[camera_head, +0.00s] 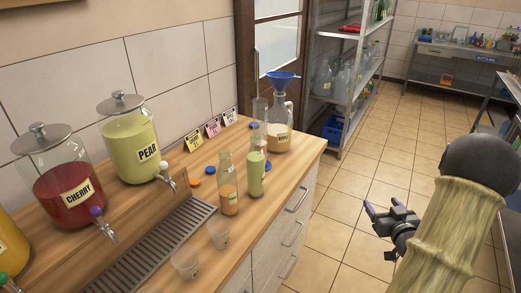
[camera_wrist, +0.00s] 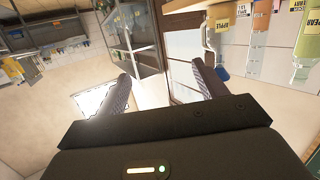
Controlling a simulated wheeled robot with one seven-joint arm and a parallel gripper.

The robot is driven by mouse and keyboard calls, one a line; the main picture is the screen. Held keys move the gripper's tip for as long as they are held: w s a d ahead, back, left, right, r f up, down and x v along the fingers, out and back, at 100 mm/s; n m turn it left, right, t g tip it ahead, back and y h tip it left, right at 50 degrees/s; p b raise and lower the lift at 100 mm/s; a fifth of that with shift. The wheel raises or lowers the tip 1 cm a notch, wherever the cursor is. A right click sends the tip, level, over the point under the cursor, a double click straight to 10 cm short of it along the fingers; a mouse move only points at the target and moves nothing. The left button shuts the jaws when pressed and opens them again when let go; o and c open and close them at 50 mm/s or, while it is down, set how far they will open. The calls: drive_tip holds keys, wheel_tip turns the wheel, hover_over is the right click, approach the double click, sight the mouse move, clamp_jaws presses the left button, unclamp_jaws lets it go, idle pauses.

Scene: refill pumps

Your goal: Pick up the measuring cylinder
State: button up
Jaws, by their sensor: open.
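A tall, clear, narrow cylinder (camera_head: 260,108), which looks like the measuring cylinder, stands upright on the wooden counter (camera_head: 290,160). It is just left of the jug with the blue funnel (camera_head: 283,78). Its lower part is partly hidden behind a green-filled bottle (camera_head: 256,172). My gripper (camera_head: 381,207) is open and empty, out over the floor to the right of the counter, well apart from the cylinder. In the wrist view my two fingers (camera_wrist: 160,78) are spread with nothing between them.
An orange-filled bottle (camera_head: 228,198) and clear cups (camera_head: 186,263) stand near the counter's front edge. The PEAR dispenser (camera_head: 133,148) and CHERRY dispenser (camera_head: 68,195) are at the left. A metal shelf rack (camera_head: 345,75) stands behind. The tiled floor between is free.

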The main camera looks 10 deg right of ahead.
drive_tip(key=a+g, duration=0.7)
drive_tip(key=a, duration=0.9)
drive_tip(key=s+a+n+g+y, duration=0.1)
drive_tip(key=s+a+g, duration=0.5)
drive_tip(key=s+a, duration=0.6)
drive_tip(key=shift+s+a+r+y, duration=0.2)
drive_tip(key=shift+a+y, duration=0.3)
drive_tip(key=shift+a, duration=0.55)
